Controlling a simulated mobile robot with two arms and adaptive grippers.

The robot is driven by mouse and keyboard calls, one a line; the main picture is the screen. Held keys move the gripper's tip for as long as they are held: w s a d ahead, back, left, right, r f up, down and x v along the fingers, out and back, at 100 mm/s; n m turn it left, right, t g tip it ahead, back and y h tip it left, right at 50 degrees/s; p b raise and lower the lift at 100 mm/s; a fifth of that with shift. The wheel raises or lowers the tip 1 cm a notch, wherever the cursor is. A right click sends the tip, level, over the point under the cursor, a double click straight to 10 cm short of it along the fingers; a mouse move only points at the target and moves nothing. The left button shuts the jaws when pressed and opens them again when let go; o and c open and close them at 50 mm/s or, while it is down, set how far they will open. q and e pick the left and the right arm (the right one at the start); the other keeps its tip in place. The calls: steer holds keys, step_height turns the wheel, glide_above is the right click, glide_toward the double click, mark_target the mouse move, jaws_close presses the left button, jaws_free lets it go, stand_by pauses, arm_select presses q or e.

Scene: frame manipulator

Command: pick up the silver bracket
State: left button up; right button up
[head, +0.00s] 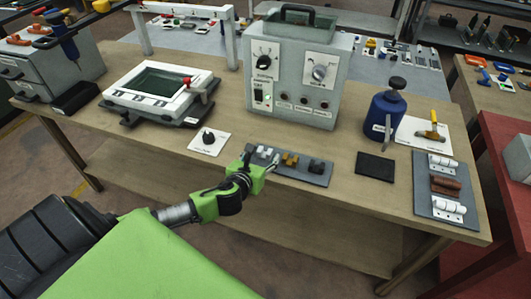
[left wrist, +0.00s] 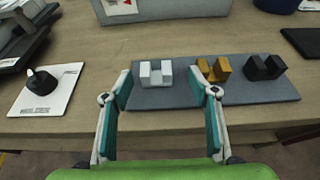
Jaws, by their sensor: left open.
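The silver bracket (left wrist: 156,75) is a small U-shaped block at the left end of a grey mat (left wrist: 225,95) on the wooden workbench. It also shows in the head view (head: 265,153), partly hidden behind my left gripper. My left gripper (left wrist: 160,88) is open and empty, its two fingers apart, with the bracket showing between and just beyond their tips. In the head view my left gripper (head: 262,166) is at the bench's front edge, close to the bracket. My right gripper is not in view.
A gold bracket (left wrist: 213,69) and a black bracket (left wrist: 265,68) stand to the right on the same mat. A white card with a black knob (left wrist: 42,82) lies to the left. A grey control box (head: 295,75) stands behind the mat.

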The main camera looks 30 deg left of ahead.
mark_target(265, 153)
arm_select(q)
steer(key=shift+a+p+x, duration=0.15)
steer(key=shift+p+x, duration=0.1)
steer(key=shift+x, duration=1.15)
steer(key=shift+a+p+x, duration=0.15)
steer(key=shift+p+x, duration=0.05)
steer(key=shift+x, duration=1.15)
steer(key=shift+s, duration=0.1)
steer(key=shift+c, duration=0.3)
steer(key=c, duration=1.2)
